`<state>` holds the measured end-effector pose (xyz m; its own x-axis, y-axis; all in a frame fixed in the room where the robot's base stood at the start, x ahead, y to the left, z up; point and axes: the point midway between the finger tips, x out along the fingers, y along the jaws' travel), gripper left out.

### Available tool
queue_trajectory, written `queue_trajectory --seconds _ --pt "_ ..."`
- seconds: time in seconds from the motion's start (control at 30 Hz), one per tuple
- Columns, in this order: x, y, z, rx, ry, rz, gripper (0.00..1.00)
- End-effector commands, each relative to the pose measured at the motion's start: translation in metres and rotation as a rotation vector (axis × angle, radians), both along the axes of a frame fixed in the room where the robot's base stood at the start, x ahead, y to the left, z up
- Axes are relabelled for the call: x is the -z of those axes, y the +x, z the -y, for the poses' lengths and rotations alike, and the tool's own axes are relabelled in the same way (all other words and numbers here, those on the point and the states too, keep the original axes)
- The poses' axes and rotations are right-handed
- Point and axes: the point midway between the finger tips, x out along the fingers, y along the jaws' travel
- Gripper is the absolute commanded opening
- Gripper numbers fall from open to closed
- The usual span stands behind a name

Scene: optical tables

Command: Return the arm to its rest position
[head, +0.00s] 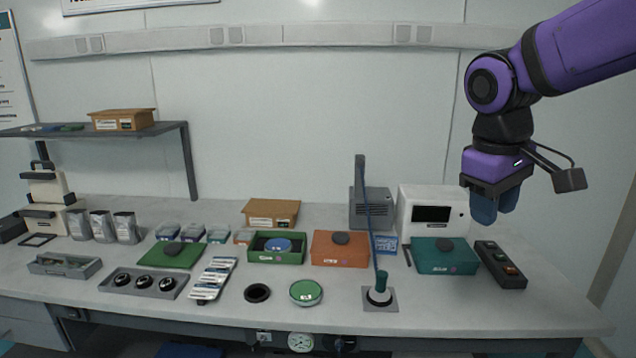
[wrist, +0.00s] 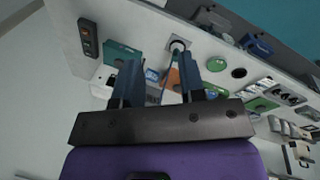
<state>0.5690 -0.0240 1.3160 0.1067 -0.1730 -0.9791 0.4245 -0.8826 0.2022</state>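My purple arm (head: 585,45) reaches in from the upper right of the head view, bent down at the wrist. My gripper (head: 495,208) hangs pointing down above the right part of the bench, in front of the wall and right of the white box-shaped device. In the wrist view, my gripper (wrist: 160,82) has its two blue fingers well apart, with only the distant bench showing between them. It holds nothing and touches nothing. The arm's upper links are out of view.
Below my gripper are a teal box (head: 445,262) and a dark button panel (head: 500,265). A white device (head: 430,214) stands behind. Air around the gripper looks clear.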

Motion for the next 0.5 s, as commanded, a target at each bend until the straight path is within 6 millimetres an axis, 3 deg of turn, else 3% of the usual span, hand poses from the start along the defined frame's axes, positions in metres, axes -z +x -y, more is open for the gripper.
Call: queue_trajectory --seconds 0.2,0.5 --pt "-0.01 -0.053 0.025 0.141 0.116 0.129 0.37" --pt "-0.007 -0.115 0.042 0.319 0.246 0.305 0.37"
